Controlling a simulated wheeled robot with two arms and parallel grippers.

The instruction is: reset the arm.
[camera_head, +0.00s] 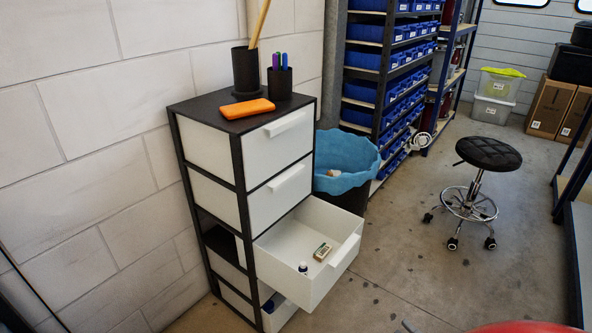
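Neither of my grippers shows in the head view, and no arm of mine can be made out. A drawer cabinet (239,165) with a black frame and white fronts stands against the wall. One of its lower drawers (335,262) is pulled out. Inside it lie a small box-like item (322,252) and a small bottle-like item with a dark top (303,268). The drawer below it (280,316) also appears partly out, with something blue inside. The upper two drawers are shut.
On the cabinet top are an orange case (247,109), a black pen cup (280,83) and a taller black holder (246,70) with sticks. A blue-lined bin (345,160) stands beside it. A black stool (487,154) stands right, with open floor between.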

